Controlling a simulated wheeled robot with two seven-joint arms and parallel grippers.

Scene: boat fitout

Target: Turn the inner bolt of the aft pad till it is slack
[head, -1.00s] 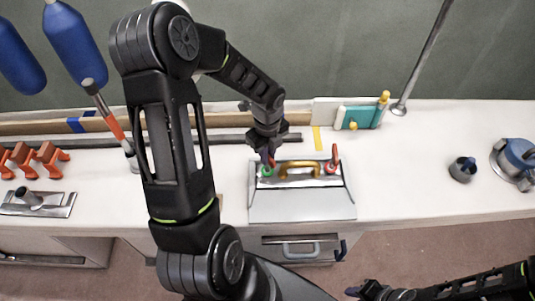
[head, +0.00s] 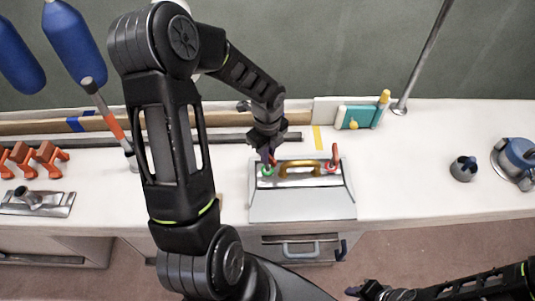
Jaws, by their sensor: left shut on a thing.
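A grey metal unit (head: 300,205) with a sloped front stands on the white bench. A gold handle (head: 300,169) arches over its top. To the left of that handle is a green ring (head: 267,171), and to its right a red ring with a red upright handle (head: 335,157). My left gripper (head: 269,156) points down over the green ring, shut on a slim red handle that its fingers mostly hide. No marking tells me which is the aft pad's inner bolt. My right gripper (head: 356,292) is low at the bottom edge, in front of the bench; its jaws are too small to read.
Orange clamps (head: 48,156) and a metal plate with a cylinder (head: 58,205) lie at the left. A teal box (head: 357,117) stands behind. A dark round part (head: 463,169) and a blue-topped device (head: 518,156) are at the right. The bench between is clear.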

